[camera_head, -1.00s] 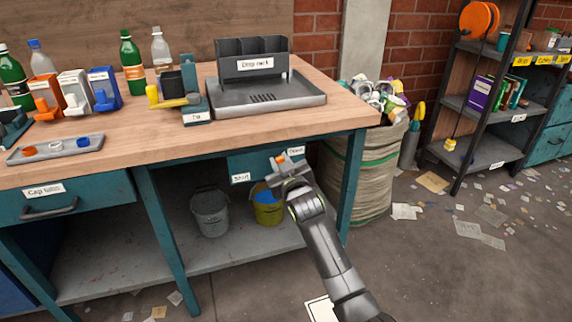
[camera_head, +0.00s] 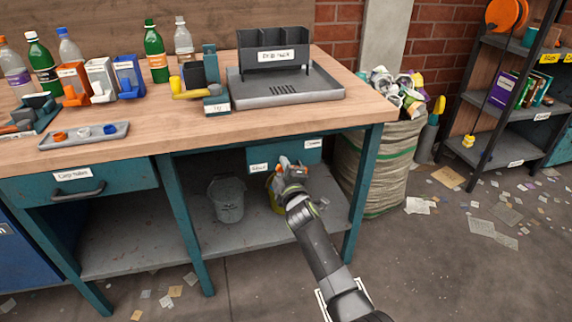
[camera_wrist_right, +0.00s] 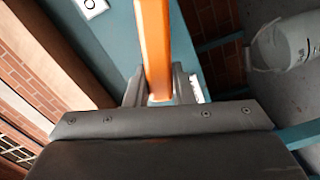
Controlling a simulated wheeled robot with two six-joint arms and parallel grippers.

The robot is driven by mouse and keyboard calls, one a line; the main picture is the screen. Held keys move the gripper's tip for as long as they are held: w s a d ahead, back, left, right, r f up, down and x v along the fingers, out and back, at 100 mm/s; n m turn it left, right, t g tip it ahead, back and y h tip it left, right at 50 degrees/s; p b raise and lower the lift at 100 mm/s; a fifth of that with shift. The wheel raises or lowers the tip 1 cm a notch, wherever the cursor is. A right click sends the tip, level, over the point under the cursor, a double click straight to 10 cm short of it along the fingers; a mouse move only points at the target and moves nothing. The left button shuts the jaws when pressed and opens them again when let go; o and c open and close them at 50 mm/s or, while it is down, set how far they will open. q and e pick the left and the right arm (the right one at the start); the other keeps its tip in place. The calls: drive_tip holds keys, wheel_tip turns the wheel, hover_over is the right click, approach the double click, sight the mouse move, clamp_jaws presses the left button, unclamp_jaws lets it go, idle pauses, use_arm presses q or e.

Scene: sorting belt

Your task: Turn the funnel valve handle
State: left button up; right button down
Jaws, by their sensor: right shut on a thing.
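The orange valve handle (camera_wrist_right: 155,45) runs between the fingers of my right gripper (camera_wrist_right: 160,90) in the right wrist view. That gripper is shut on it. In the head view my right gripper (camera_head: 285,166) is at the teal panel (camera_head: 287,156) under the bench top, and only a bit of orange shows at its tips. A "Shut" label (camera_head: 258,168) is on the panel's left and an "Open" label (camera_head: 313,144) at its upper right. The gripper sits between them, nearer the "Shut" label. The funnel is not clearly visible. My left gripper is not in view.
A grey bucket (camera_head: 227,199) and a mostly hidden yellow bucket stand on the lower shelf. The bench top (camera_head: 190,125) overhangs the panel. A teal leg (camera_head: 357,205) and a full sack (camera_head: 375,170) stand to the right.

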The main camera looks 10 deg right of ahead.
drive_tip(key=f+n, duration=0.1)
drive_tip(key=n, duration=0.1)
drive_tip(key=shift+a+f+n, duration=0.2)
drive_tip(key=shift+f+n, duration=0.15)
drive_tip(key=shift+n, duration=0.05)
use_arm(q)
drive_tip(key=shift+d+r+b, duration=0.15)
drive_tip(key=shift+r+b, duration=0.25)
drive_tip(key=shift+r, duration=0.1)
use_arm(e)
drive_tip(key=shift+f+n, duration=0.3)
drive_tip(key=shift+n, duration=0.3)
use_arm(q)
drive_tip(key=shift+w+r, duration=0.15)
use_arm(e)
drive_tip(key=c, duration=1.2)
unclamp_jaws()
drive_tip(key=shift+c, duration=0.2)
drive_tip(key=shift+s, duration=0.1)
